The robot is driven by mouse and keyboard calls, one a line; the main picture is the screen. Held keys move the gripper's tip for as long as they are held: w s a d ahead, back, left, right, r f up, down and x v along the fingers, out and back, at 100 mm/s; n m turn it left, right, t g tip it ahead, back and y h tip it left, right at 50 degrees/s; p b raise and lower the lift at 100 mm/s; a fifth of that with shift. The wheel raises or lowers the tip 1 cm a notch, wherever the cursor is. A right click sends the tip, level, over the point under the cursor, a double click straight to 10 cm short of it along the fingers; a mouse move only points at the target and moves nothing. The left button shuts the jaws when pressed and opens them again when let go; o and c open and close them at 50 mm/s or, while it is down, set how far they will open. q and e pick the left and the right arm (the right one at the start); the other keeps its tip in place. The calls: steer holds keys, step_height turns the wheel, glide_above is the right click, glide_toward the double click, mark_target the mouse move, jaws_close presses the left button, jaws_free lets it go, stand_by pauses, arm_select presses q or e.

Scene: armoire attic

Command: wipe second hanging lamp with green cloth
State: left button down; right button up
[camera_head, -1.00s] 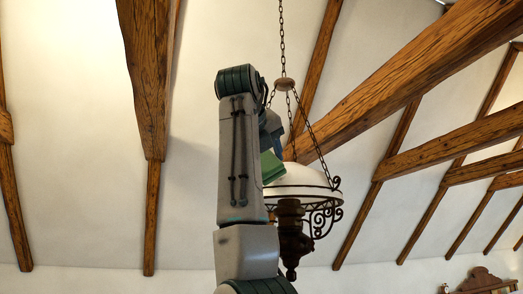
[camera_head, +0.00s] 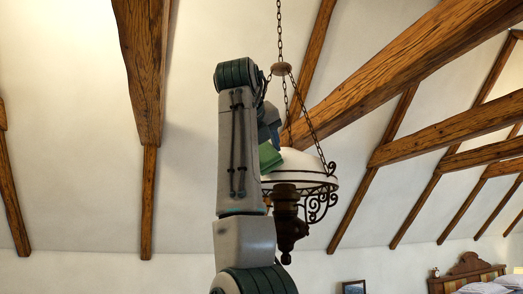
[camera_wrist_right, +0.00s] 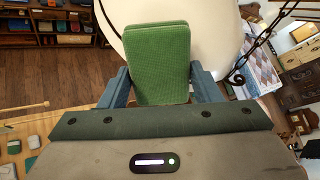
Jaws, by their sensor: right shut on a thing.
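The hanging lamp (camera_head: 318,164) has a white dome shade, a dark scrolled metal frame and chains. It hangs right of my raised right arm, which hides its left part. My right gripper (camera_wrist_right: 160,82) is shut on the green cloth (camera_wrist_right: 157,50), a thick folded pad held between its blue fingers. The cloth also shows in the head view (camera_head: 270,157), at the upper left of the shade. In the wrist view the white shade (camera_wrist_right: 215,35) lies just behind the cloth. I cannot tell whether they touch. My left gripper is not in view.
A thick wooden beam (camera_head: 405,75) slopes behind the lamp. A bed (camera_head: 485,287) stands far off at lower right. Shelves (camera_wrist_right: 60,22) stand below at upper left of the wrist view.

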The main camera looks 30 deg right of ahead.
mark_target(274, 151)
steer(key=shift+x, duration=1.3)
steer(key=shift+s+d+b, duration=0.2)
steer(key=shift+s+d, duration=0.75)
steer(key=shift+s, duration=0.15)
steer(key=shift+s+d+b, duration=0.15)
steer(key=shift+s+d, duration=0.75)
steer(key=shift+s, duration=0.2)
steer(key=shift+s+d, duration=0.15)
steer(key=shift+d, duration=0.25)
steer(key=shift+w+a+r+p, duration=0.15)
steer(key=shift+w+a+p, duration=0.45)
steer(key=shift+a+p, duration=0.25)
steer(key=shift+w+a, duration=0.5)
steer(key=shift+w, duration=0.15)
steer(key=shift+w+a+p, duration=0.5)
steer(key=shift+w+p, duration=0.05)
steer(key=shift+p, duration=0.2)
steer(key=shift+w+a+f, duration=0.2)
steer(key=shift+w+a, duration=0.3)
steer(key=shift+w, duration=0.15)
